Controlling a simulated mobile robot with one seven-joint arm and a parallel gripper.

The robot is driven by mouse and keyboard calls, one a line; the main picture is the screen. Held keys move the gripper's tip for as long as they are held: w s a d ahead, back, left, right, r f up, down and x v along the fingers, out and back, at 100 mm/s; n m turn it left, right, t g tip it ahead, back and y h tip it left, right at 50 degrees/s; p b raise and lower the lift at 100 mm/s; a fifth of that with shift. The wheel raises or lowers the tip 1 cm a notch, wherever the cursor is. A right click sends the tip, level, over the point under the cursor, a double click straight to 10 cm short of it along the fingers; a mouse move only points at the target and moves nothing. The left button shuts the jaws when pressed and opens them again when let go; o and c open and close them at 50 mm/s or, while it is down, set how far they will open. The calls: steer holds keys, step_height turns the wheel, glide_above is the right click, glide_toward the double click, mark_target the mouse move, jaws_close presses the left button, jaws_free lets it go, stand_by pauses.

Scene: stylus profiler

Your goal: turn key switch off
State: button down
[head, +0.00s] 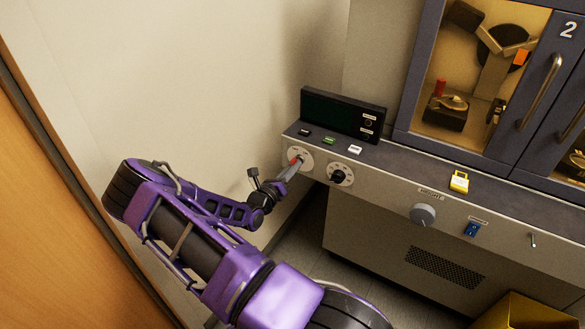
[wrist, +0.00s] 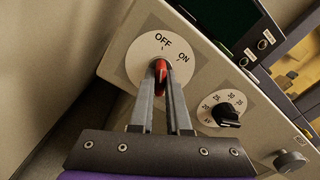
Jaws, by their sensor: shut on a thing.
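The key switch has a red key handle (wrist: 160,72) on a round white plate (wrist: 137,53) marked OFF and ON. In the wrist view the handle runs roughly up and down the picture, and I cannot tell exactly which mark it points at. My gripper (wrist: 161,86) is shut on the red handle, with one finger on each side. The fingers hide part of the handle and the lower plate. In the head view the gripper (head: 290,168) reaches the white plate (head: 305,156) at the left end of the front panel, where a bit of red (head: 295,160) shows.
A black numbered dial (wrist: 228,113) sits close to the right of the switch. Further right are a grey knob (head: 422,214) and a blue rocker switch (head: 472,229). A dark display box (head: 342,113) stands above on the ledge. A bare wall (head: 190,80) is at left.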

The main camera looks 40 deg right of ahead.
steer(key=c, duration=0.9)
jaws_free()
steer(key=shift+a, duration=0.1)
steer(key=v, duration=1.7)
steer(key=shift+s+a, duration=0.1)
steer(key=shift+s, duration=0.1)
